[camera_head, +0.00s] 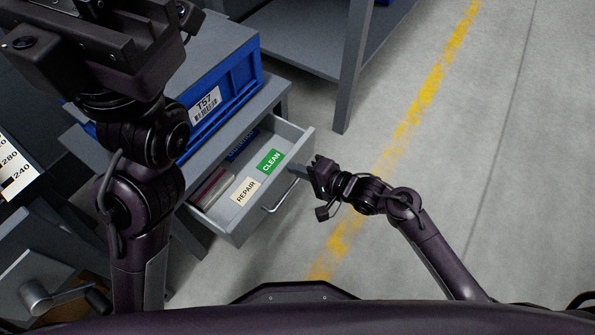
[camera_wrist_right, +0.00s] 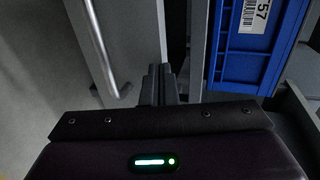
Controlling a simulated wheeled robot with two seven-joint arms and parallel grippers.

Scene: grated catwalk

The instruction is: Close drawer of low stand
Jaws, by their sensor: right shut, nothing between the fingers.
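The low stand (camera_head: 277,90) is grey, and its drawer (camera_head: 305,136) is pulled out towards the lower right. The drawer's bar handle (camera_head: 281,196) is on its front; it also shows in the right wrist view (camera_wrist_right: 99,45). My right gripper (camera_head: 298,171) is shut and empty, its fingertips at the drawer front near the handle's upper end. In the right wrist view its fingers (camera_wrist_right: 159,84) point at the drawer panel's edge (camera_wrist_right: 143,35); I cannot tell whether they touch. My left gripper (camera_head: 95,35) looms at the upper left, its fingertips not clearly visible.
A blue crate (camera_head: 241,78) labelled T57 stands on the stand. CLEAN (camera_head: 271,160) and REPAIR (camera_head: 245,190) labels show at the drawer, with a few items inside. A grey rack leg (camera_head: 353,70) stands behind. The floor at the right, with a yellow line (camera_head: 415,110), is clear.

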